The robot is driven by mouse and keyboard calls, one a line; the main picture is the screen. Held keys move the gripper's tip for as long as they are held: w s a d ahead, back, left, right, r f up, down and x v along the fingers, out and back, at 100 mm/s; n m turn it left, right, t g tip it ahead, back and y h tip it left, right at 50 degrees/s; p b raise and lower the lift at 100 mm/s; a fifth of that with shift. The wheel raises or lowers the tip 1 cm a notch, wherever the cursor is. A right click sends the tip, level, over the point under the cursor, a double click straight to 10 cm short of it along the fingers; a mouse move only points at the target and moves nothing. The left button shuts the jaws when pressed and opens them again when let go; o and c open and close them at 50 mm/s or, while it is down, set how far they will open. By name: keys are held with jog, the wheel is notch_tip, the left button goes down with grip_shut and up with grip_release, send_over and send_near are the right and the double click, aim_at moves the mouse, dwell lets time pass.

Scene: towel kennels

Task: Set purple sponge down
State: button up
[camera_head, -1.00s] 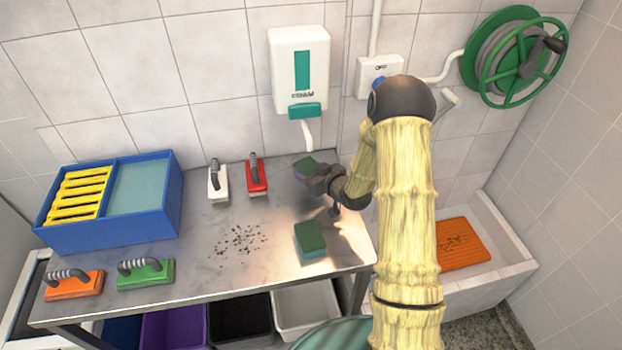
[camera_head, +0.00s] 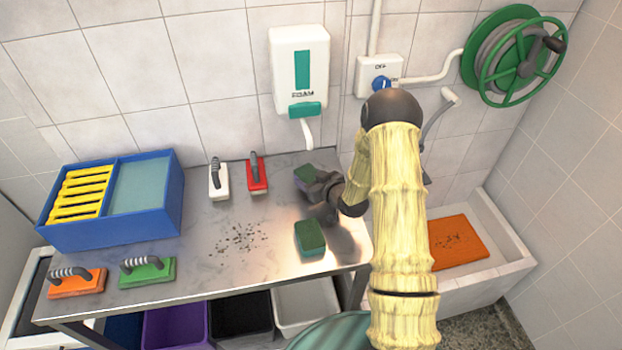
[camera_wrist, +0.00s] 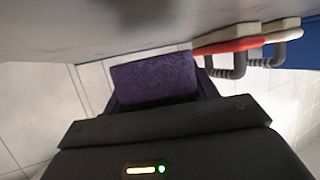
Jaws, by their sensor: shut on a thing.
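The purple sponge (camera_wrist: 155,78) is between the fingers of my gripper in the wrist view, its purple face toward the camera. In the head view the held sponge (camera_head: 305,175) shows a dark green top and a thin purple side. My gripper (camera_head: 318,186) is shut on it at the back right of the metal table (camera_head: 190,262), below the foam dispenser. The sponge is low over the table; I cannot tell whether it touches the surface. A second sponge (camera_head: 310,238), green on top with a teal side, lies on the table in front of my gripper.
A red brush (camera_head: 257,176) and a white brush (camera_head: 218,182) stand left of my gripper. A blue two-part box (camera_head: 160,222), an orange brush (camera_head: 77,284) and a green brush (camera_head: 147,272) are farther left. Dark specks (camera_head: 238,238) lie mid-table. The foam dispenser (camera_head: 300,70) hangs above.

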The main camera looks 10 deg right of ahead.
jog(key=shift+s+f+b, duration=0.1)
jog(key=shift+f+b, duration=0.3)
jog(key=o, duration=0.9)
jog(key=shift+f, duration=0.1)
jog(key=shift+o, duration=0.2)
jog(key=shift+s, duration=0.1)
jog(key=shift+r+p, duration=0.45)
jog(key=shift+p, duration=0.25)
jog(key=b+v, duration=0.2)
jog(key=v, duration=1)
jog(key=shift+r+b, duration=0.3)
